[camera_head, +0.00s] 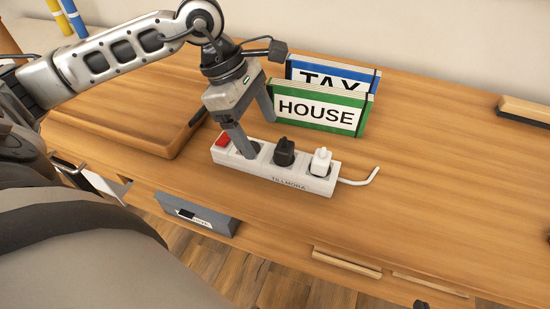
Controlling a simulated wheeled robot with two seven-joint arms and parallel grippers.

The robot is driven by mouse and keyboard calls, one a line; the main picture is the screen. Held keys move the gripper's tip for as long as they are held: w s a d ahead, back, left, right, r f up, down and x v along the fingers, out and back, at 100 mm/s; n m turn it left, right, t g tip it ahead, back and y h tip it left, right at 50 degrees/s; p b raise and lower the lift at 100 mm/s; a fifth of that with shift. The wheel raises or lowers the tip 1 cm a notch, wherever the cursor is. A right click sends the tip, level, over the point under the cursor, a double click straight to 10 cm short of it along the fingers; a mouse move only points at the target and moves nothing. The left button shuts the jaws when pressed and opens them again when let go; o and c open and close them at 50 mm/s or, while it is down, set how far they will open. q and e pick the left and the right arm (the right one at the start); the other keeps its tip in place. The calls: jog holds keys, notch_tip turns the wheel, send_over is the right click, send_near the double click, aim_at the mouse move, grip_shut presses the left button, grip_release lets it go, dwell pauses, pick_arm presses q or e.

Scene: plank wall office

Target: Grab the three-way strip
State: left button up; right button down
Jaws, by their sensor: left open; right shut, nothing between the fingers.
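The three-way strip (318,184) is white, with a red switch at its left end. It lies flat on the wooden desk, slanting slightly down to the right. A black plug (284,151) sits in its middle socket and a white plug (321,161) in its right one. My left gripper (261,138) is open above the strip's left part. Its near finger covers part of the left socket; its far finger is behind the strip. I cannot tell whether either finger touches it. A small dark tip at the bottom edge appears to be my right gripper (421,304); most of it is hidden.
A green HOUSE binder (345,107) and a blue TAX binder (365,76) stand close behind the strip. A wooden tray (130,140) lies left. The strip's white cord (362,180) ends right of it.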

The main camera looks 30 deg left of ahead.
aim_at(274, 156)
pick_arm(q)
jog(key=x, duration=0.8)
jog(key=shift+w+p, duration=0.2)
jog(key=shift+p, duration=0.2)
jog(key=c, duration=1.3)
